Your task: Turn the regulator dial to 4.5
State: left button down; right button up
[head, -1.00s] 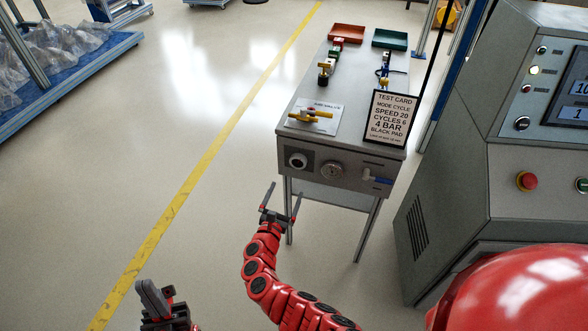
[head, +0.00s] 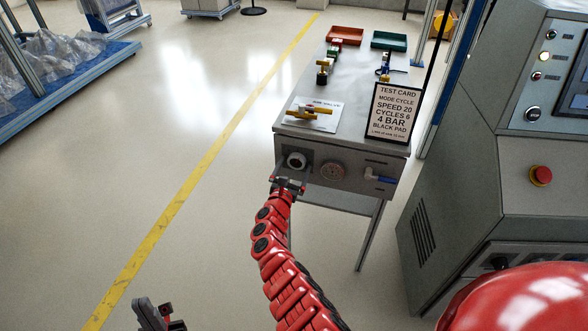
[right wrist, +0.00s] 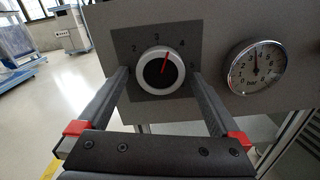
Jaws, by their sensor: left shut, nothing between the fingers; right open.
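The regulator dial (head: 296,160) is a white-rimmed round knob on the front panel of the grey bench. In the right wrist view the dial (right wrist: 160,71) has a black centre and a red pointer aimed up and slightly right, between 3 and 4. My right gripper (head: 291,172) is open, with its fingers on the left and right of the dial; in the wrist view its fingertips (right wrist: 160,76) flank the rim. I cannot tell if they touch it. My left gripper (head: 158,310) is shut and empty at the bottom left, partly cut off.
A pressure gauge (right wrist: 255,66) sits right of the dial, its needle pointing nearly straight up. A blue-handled valve (head: 380,178) is further right. A test card (head: 393,112) on the bench reads 4 BAR. A grey machine (head: 450,190) stands at right.

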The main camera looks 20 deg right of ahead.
jog(key=c, duration=1.3)
jog(key=shift+f, duration=0.1)
jog(key=m+b, duration=0.2)
jog(key=m, duration=0.1)
jog(key=shift+f+m, duration=0.1)
jog(key=shift+m, duration=0.3)
jog(key=m+b, duration=0.2)
jog(key=m, duration=0.1)
jog(key=shift+a+b, duration=0.1)
jog(key=shift+b, duration=0.3)
jog(key=shift+w+r+m+b, duration=0.1)
jog(key=shift+r+m+b, duration=0.1)
jog(key=shift+m+b, duration=0.7)
